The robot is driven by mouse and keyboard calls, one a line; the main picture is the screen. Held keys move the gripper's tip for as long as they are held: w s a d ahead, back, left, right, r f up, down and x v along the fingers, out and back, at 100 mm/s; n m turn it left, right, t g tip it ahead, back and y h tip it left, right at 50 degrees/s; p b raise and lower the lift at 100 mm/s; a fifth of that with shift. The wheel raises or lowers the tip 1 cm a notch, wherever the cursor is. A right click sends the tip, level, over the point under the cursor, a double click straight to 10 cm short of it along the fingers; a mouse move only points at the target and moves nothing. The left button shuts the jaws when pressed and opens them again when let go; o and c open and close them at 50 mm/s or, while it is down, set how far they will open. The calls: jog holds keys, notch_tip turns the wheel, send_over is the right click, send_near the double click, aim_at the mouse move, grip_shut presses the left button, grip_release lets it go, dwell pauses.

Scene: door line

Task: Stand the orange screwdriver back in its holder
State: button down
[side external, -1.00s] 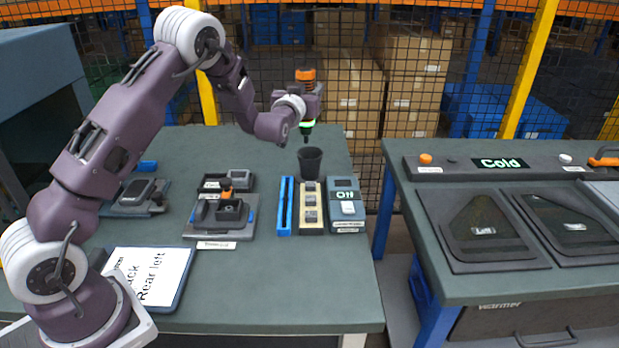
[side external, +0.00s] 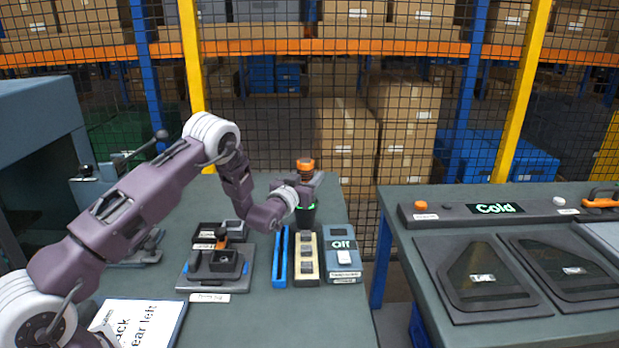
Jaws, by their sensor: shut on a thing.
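The dark cup-shaped holder (side external: 305,217) stands on the grey-green bench, behind the yellow strip and the Off box.
A blue tray (side external: 281,257), a yellow strip (side external: 306,262) and an Off box (side external: 342,262) stand in front of the cup. A black fixture (side external: 218,264) with an orange part sits left. The Cold bench (side external: 398,250) is right, across a gap.

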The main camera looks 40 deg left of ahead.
jog(key=shift+f, duration=0.25)
jog(key=c, duration=0.9)
grip_release()
jog(key=shift+f, duration=0.15)
jog(key=shift+o, duration=0.2)
